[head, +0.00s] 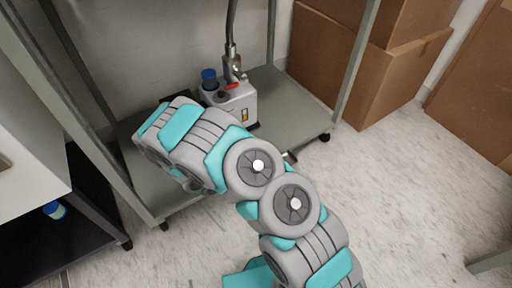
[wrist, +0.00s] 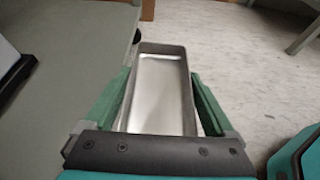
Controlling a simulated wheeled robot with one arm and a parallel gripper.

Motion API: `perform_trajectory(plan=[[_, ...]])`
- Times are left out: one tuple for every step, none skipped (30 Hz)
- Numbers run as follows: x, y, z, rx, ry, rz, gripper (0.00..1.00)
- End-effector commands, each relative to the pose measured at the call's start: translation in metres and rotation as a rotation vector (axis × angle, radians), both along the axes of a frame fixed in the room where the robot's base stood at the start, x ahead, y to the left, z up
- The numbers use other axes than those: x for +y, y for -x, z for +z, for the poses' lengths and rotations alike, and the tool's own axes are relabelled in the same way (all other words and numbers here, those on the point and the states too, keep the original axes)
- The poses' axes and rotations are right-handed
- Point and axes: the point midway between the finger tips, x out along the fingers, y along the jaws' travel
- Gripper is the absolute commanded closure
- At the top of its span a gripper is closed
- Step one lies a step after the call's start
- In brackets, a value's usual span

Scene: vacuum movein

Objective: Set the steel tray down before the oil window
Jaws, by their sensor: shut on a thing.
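The steel tray (wrist: 160,52) is a shallow, open rectangular pan, empty, in the middle of the wrist view. My gripper (wrist: 160,85) is shut on it, with a green finger along each long side. The tray appears over the front edge of the grey shelf; its height above the shelf is unclear. In the head view the pump (head: 236,98) stands on the lower shelf, with a blue cap and a small yellowish oil window (head: 245,115) low on its front.
The grey lower shelf (head: 290,103) has bare room right of the pump. Its posts and casters (head: 325,137) bound it. Cardboard boxes (head: 375,75) stand at the right. A black shelf (head: 40,235) with a small bottle (head: 54,210) is at the left. Speckled floor lies in front.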

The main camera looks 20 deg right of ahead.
Motion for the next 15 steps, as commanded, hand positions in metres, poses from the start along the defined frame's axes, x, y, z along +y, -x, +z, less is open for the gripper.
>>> perform_trajectory(plan=[[0.005, -0.007, -0.002, -0.002, -0.005, -0.002, 0.73], [0.008, -0.013, -0.002, -0.003, -0.006, -0.003, 0.73], [0.013, -0.022, -0.004, -0.004, -0.009, -0.002, 0.73], [0.015, -0.027, -0.004, -0.004, -0.009, -0.003, 0.73], [0.018, -0.033, -0.004, -0.005, -0.006, -0.004, 0.73], [0.022, -0.042, -0.004, -0.005, -0.006, -0.004, 0.73], [0.026, -0.047, -0.006, -0.006, -0.009, -0.003, 0.73], [0.029, -0.053, -0.006, -0.005, -0.009, -0.002, 0.73], [0.032, -0.060, -0.007, -0.004, -0.006, -0.002, 0.73], [0.034, -0.066, -0.007, -0.006, -0.005, -0.004, 0.73], [0.038, -0.072, -0.008, -0.006, -0.005, -0.001, 0.73], [0.042, -0.079, -0.009, -0.004, -0.006, -0.001, 0.73], [0.044, -0.083, -0.010, -0.004, -0.005, -0.003, 0.73], [0.046, -0.089, -0.010, -0.002, -0.005, -0.002, 0.73], [0.052, -0.096, -0.012, -0.004, -0.006, 0.000, 0.73]])
